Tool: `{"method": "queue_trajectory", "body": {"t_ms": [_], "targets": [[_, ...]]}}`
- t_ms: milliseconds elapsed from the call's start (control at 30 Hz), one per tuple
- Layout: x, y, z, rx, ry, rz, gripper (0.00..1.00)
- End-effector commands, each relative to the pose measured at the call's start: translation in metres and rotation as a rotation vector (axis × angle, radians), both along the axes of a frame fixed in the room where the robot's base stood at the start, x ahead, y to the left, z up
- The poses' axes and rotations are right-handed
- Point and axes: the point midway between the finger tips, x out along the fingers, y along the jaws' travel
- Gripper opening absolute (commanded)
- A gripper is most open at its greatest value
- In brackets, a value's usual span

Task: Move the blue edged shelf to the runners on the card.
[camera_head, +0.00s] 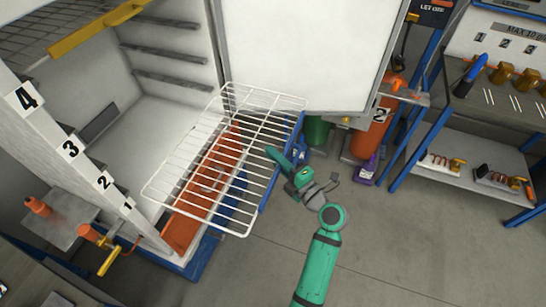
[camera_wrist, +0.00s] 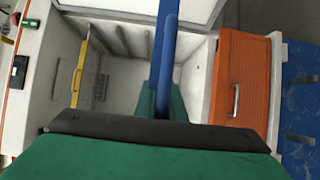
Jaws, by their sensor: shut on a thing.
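My gripper (camera_head: 279,158) is shut on the blue edge of the shelf, which the wrist view shows edge-on as a blue bar (camera_wrist: 168,50). The white wire shelf (camera_head: 222,155) is held out in front of the open white cabinet (camera_head: 130,130), above an orange drawer. Dark runners (camera_head: 165,52) show on the cabinet's far inner wall. Its front post (camera_head: 75,150) carries the numbers 4, 3, 2, 1 from top to bottom.
A yellow-edged shelf (camera_head: 105,26) sits high in the cabinet. The white door (camera_head: 310,50) stands open behind my shelf. The orange drawer (camera_wrist: 242,75) is below the opening. Open floor lies right of my arm.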

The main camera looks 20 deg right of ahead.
Motion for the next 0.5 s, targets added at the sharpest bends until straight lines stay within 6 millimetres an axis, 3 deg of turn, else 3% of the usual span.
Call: {"method": "queue_trajectory", "body": {"t_ms": [500], "targets": [[-0.0032, -0.0041, 0.0033, 0.001, -0.003, -0.001, 0.0]]}}
